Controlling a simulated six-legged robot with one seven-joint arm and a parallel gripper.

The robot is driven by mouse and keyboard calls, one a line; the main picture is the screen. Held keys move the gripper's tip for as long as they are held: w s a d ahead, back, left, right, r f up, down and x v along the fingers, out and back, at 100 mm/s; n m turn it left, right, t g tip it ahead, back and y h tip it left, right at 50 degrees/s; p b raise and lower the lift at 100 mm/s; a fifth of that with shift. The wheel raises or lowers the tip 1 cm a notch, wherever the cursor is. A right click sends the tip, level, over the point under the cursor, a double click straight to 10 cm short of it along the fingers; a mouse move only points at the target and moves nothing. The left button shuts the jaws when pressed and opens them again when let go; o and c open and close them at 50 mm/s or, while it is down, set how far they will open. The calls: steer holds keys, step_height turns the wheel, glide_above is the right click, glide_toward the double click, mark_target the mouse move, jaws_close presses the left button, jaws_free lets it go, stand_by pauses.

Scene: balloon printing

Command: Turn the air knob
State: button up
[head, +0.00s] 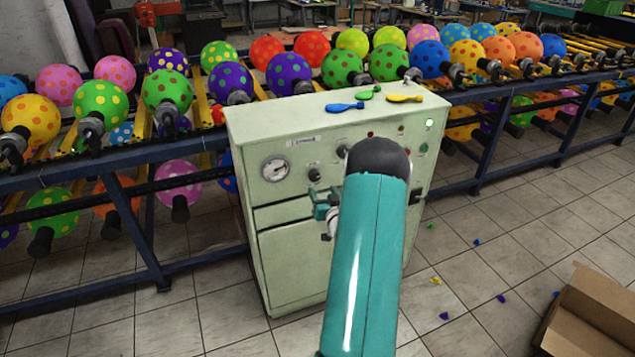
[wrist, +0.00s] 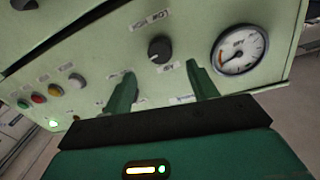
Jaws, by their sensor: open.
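The pale green control cabinet (head: 300,245) stands in front of me. A black round knob (wrist: 160,48) on its panel lies between a pressure gauge (wrist: 238,50) and the coloured buttons in the wrist view. In the head view this knob (head: 314,175) is just right of the gauge (head: 275,168). The labels are too small to read, so I cannot confirm which knob is the air one. My gripper (wrist: 161,69) is open and empty. Its two green fingers point at the panel, their tips below and to either side of the knob, apparently apart from it.
Several coloured buttons (wrist: 55,90) and a lit green lamp sit on the panel. Deflated balloons (head: 404,98) lie on the cabinet top. Racks of dotted balloons (head: 100,100) stand behind and beside it. A cardboard box (head: 590,315) is on the floor at right.

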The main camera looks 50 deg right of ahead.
mark_target(316, 178)
steer(key=x, duration=0.6)
steer(key=shift+w+d, duration=0.2)
steer(key=shift+w, duration=0.05)
steer(key=c, duration=1)
steer(key=shift+n, duration=0.5)
steer(key=n, duration=0.4)
steer(key=shift+n, duration=0.3)
steer(key=n, duration=0.5)
steer(key=shift+f+n+t, duration=0.1)
steer(key=shift+n+t, duration=0.2)
steer(key=shift+n, duration=0.1)
steer(key=n, duration=0.5)
steer(key=shift+s+n+t, duration=0.1)
steer(key=shift+n+t, duration=0.2)
steer(key=shift+n, duration=0.1)
steer(key=n+y, duration=0.1)
steer(key=n, duration=0.5)
steer(key=shift+d, duration=0.1)
steer(key=shift+n, duration=0.4)
